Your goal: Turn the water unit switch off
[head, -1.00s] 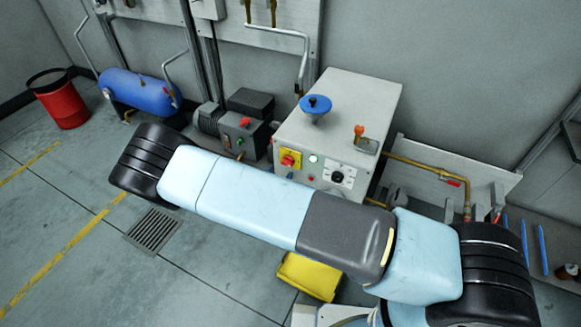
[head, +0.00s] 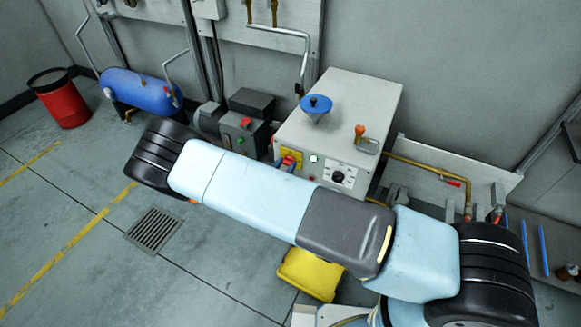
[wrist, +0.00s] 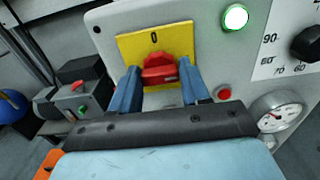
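The water unit is the light grey cabinet (head: 345,105) by the wall. Its red rotary switch (wrist: 160,70) sits on a yellow plate (wrist: 126,47) marked "0" at the top. The plate also shows in the head view (head: 294,152), partly covered by my arm. My gripper (wrist: 160,72) has its two blue fingers spread, one on each side of the red handle, with the tips close to its ends. I cannot tell whether they touch it. The handle lies roughly crosswise between them. A green lamp (wrist: 236,17) right of the plate looks lit.
A black dial knob (wrist: 308,44), a small red button (wrist: 223,93) and a gauge (wrist: 278,114) sit to the right on the panel. A dark motor box with a red button (head: 244,128) stands left of the cabinet.

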